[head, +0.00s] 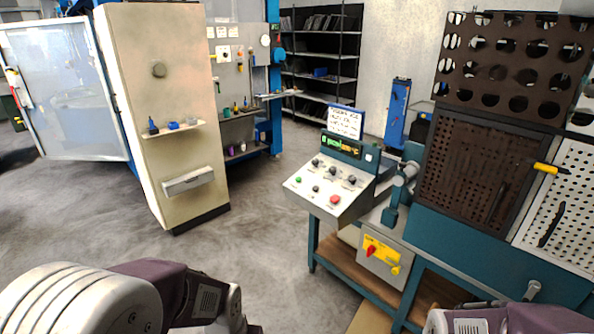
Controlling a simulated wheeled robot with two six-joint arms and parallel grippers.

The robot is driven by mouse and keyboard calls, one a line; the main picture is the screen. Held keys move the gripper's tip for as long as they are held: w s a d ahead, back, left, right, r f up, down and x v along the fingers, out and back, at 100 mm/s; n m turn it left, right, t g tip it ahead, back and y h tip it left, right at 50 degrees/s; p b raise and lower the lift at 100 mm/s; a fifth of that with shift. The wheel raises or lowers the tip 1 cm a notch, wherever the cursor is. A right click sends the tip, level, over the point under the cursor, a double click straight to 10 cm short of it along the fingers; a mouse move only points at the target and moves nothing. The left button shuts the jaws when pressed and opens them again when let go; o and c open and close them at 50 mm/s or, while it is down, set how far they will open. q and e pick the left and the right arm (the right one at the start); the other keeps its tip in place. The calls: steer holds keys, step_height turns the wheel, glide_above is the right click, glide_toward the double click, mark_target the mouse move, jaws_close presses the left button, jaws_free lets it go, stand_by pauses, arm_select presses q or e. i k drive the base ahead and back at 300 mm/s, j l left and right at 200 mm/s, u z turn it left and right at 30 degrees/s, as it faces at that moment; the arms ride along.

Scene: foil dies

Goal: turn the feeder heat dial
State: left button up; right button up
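A sloped light-grey control panel (325,187) stands right of centre on a teal bench. It carries several small black knobs, among them a left one (316,163), a middle one (333,171) and a right one (351,180). Their labels are too small to read, so I cannot tell which is the feeder heat dial. A green button (298,180) and a red button (335,200) are on the same face. Links of both my arms show along the bottom edge, apart from the panel. Neither gripper is in view.
A lit display (342,147) and a handwritten sign (345,122) stand above the panel. A box with a red-and-yellow switch (380,254) hangs below right. A perforated dark rack (474,176) stands right. A beige cabinet (162,100) stands left, with clear floor (252,225) between.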

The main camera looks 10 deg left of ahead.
mark_target(351, 179)
steer(key=i+j+z, duration=0.35)
steer(key=j+z, duration=0.15)
steer(key=i+j+z, duration=0.25)
steer(key=j+z, duration=0.25)
steer(key=j, duration=0.15)
steer(key=i+j+z, duration=0.1)
steer(key=j+z, duration=0.15)
steer(key=j, duration=0.1)
